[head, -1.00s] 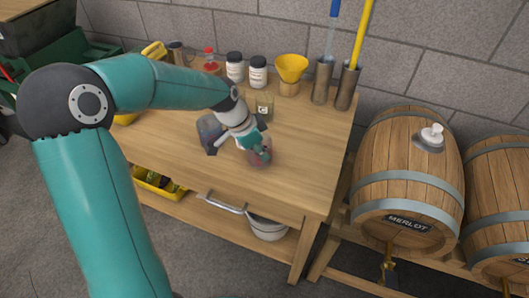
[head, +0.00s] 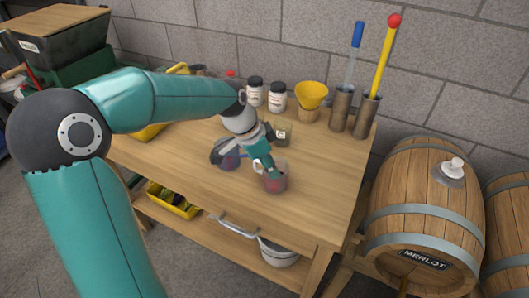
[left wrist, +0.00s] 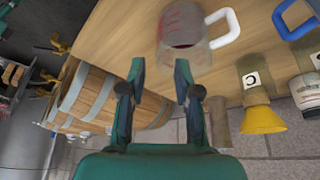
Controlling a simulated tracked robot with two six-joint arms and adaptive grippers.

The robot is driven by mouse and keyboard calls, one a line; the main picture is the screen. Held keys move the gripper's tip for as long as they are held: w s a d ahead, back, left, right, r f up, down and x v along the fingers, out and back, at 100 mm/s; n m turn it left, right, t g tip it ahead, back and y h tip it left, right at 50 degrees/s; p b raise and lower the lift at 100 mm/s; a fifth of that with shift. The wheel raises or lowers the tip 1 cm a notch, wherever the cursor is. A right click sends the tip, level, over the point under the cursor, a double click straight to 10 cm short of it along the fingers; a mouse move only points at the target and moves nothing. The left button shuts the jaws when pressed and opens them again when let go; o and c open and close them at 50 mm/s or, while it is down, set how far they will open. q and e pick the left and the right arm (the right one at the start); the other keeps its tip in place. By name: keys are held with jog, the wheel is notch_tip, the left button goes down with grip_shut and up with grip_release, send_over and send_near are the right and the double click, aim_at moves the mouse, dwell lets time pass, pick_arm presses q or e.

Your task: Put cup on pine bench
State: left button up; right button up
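The cup is a clear cup (head: 273,181) with red inside and red marks, near the front of the pine bench (head: 328,200). It also shows in the left wrist view as a clear cup (left wrist: 184,32) with a white handle, slightly blurred. My left gripper (head: 268,170) is right at this cup, over its near side as the head view sees it. In the left wrist view my left gripper (left wrist: 160,68) has its fingers apart, with the cup beyond and to the right of the tips. Contact is unclear. My right gripper is out of view.
Behind are a small jar (head: 284,133), white bottles (head: 277,99), a yellow funnel (head: 311,95) and metal tubes (head: 341,108). The bench's right part is bare. Barrels (head: 425,205) stand right.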

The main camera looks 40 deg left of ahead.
pick_arm(q)
jog(key=v, duration=0.6)
jog(key=shift+r, duration=0.15)
jog(key=shift+s+a, duration=0.1)
